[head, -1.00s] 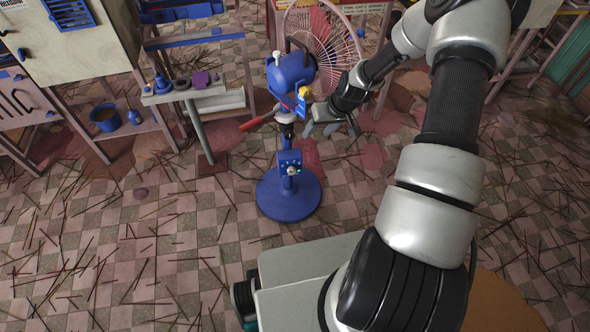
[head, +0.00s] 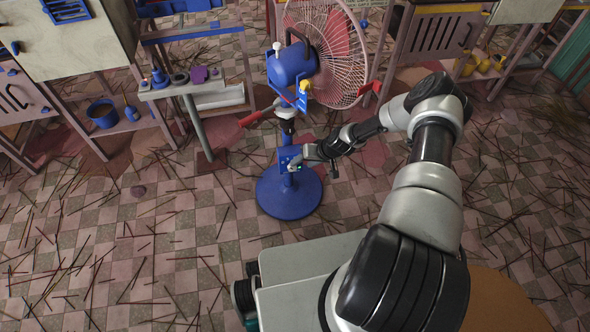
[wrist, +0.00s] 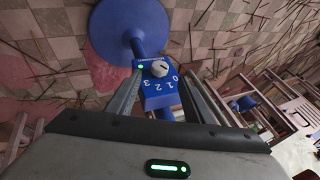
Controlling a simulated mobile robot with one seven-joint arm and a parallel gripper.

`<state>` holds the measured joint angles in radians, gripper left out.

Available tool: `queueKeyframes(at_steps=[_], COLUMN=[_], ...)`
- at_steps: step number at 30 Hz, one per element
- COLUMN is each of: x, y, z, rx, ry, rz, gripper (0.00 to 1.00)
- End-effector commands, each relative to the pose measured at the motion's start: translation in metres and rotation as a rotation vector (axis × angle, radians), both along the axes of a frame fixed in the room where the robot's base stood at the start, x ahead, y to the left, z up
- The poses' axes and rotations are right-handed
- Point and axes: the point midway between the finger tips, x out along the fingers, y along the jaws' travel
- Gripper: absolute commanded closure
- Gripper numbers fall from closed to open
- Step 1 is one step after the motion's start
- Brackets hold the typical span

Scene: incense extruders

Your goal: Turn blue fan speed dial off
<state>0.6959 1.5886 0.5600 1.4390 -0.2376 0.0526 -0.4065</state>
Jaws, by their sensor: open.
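The blue fan (head: 292,65) stands upright on a round blue base (head: 289,195), with a control box (head: 287,157) on its pole. In the wrist view, the blue control box (wrist: 158,97) carries a light grey speed dial (wrist: 160,69) with numbers 0 to 3 along one side. A small green light shows beside the dial. My gripper (head: 297,163) is at the control box in the head view. In the wrist view, my gripper (wrist: 163,78) is open, with one finger on each side of the box and dial. I cannot tell whether the fingers touch the dial.
A small stand with jars (head: 181,83) and shelves with a blue pot (head: 104,114) are at the left. Shelving with yellow jars (head: 483,63) is at the back right. Thin sticks litter the tiled floor. A red handle (head: 257,117) juts from the fan pole above the box.

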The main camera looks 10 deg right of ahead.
Motion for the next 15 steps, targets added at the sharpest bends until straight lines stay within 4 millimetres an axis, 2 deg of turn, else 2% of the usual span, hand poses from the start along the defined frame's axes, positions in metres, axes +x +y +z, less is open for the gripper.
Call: queueKeyframes(at_steps=[1,6,10,15], x=[0.004,0.017,0.025,0.030], y=[0.005,0.017,0.023,0.027], z=[-0.014,-0.042,-0.057,-0.066], rx=[0.001,0.000,0.000,0.000], ry=[0.000,0.001,0.000,0.000], rz=[0.000,0.000,0.001,0.001], gripper=[0.53,0.53,0.53,0.53])
